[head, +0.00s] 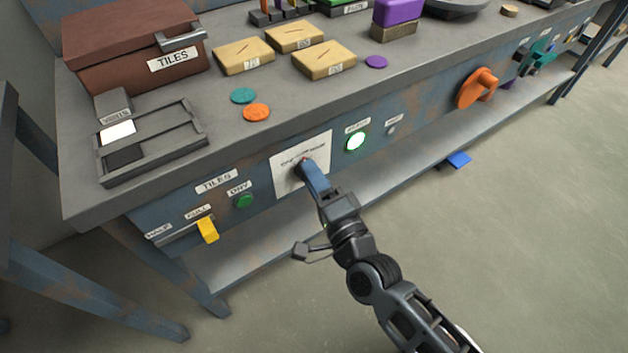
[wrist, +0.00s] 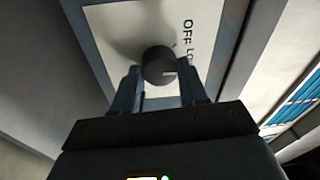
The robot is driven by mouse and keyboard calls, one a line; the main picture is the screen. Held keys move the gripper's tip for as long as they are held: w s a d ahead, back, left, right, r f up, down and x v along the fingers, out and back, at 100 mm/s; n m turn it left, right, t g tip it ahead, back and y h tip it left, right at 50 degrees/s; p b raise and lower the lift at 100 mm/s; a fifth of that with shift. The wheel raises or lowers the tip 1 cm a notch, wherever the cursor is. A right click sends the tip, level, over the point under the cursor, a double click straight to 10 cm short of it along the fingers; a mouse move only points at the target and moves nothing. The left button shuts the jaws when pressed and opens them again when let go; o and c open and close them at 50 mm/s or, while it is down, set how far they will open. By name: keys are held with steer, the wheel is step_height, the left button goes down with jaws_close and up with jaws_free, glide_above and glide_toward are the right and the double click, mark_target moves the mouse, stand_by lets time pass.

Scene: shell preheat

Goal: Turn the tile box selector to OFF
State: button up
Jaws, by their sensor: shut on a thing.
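The tile box selector is a dark round knob (wrist: 157,63) on a white plate (wrist: 108,25) on the bench's front panel. The plate also shows in the head view (head: 287,178), where my gripper (head: 306,170) hides most of the knob. In the wrist view my gripper (wrist: 160,78) has one blue finger on each side of the knob and is shut on it. The printed word OFF and part of another label stand to the right of the knob, with OFF higher in the picture.
On the same panel are a yellow lever (head: 208,230), a green button (head: 244,201), a lit button (head: 355,141) and an orange handle (head: 477,88). A brown TILES box (head: 125,50) and several wooden tiles stand on the bench.

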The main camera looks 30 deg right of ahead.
steer(key=shift+n+t+y+b, duration=0.15)
steer(key=shift+n+y+b, duration=0.2)
steer(key=shift+n, duration=2.35)
steer(key=shift+n+t+y+b, duration=0.2)
steer(key=shift+n+y, duration=0.25)
steer(key=shift+n, duration=2.25)
steer(key=o, duration=1.1)
steer(key=shift+c, duration=0.2)
steer(key=s, duration=0.7)
steer(key=shift+s+f, duration=0.4)
steer(key=shift+f, duration=0.05)
